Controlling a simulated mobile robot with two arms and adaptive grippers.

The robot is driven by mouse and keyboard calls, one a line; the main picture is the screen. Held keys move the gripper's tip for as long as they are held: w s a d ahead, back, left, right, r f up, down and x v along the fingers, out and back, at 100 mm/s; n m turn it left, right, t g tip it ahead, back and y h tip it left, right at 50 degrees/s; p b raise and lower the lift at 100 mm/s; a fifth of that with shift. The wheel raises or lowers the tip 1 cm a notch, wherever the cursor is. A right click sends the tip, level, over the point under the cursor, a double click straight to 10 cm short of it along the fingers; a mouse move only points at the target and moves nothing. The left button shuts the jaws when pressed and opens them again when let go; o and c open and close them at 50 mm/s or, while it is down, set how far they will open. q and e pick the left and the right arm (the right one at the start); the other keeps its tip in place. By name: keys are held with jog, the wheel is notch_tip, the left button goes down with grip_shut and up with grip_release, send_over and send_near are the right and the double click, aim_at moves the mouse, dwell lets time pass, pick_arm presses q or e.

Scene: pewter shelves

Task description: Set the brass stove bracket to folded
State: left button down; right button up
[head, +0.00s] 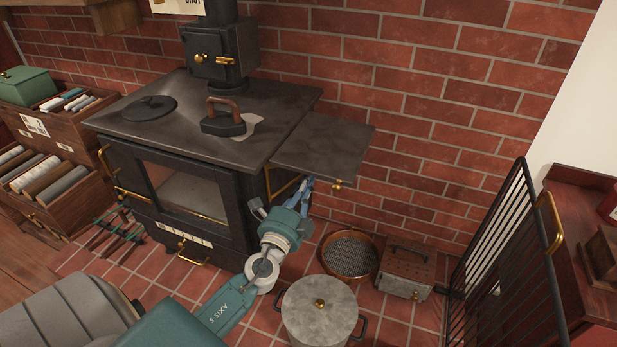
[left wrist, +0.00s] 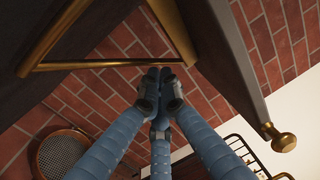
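The brass stove bracket (head: 285,188) is a triangular frame under the dark side shelf (head: 325,148) at the stove's right side. The shelf is raised and level. In the left wrist view the bracket (left wrist: 95,65) stands out from the stove, with its slanting bars rising from a straight bar. My left gripper (head: 305,187) is under the shelf. Its blue fingers (left wrist: 160,75) are drawn together with their tips at the straight bar, near its right end. I cannot see any part of the bar between the tips. My right gripper is not in view.
A brass knob (left wrist: 284,141) hangs at the shelf's outer edge. Below are a lidded grey pot (head: 320,312), a round sieve (head: 350,256) and a metal box (head: 407,271). A black barred screen (head: 500,255) stands at the right. The brick wall is close behind.

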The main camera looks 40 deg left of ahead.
pick_arm(q)
jog(key=shift+w+r+n+y, duration=0.1)
jog(key=shift+w+n+y, duration=0.25)
jog(key=shift+y, duration=0.35)
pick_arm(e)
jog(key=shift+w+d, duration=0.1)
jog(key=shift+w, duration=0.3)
pick_arm(q)
jog(key=shift+w, duration=0.1)
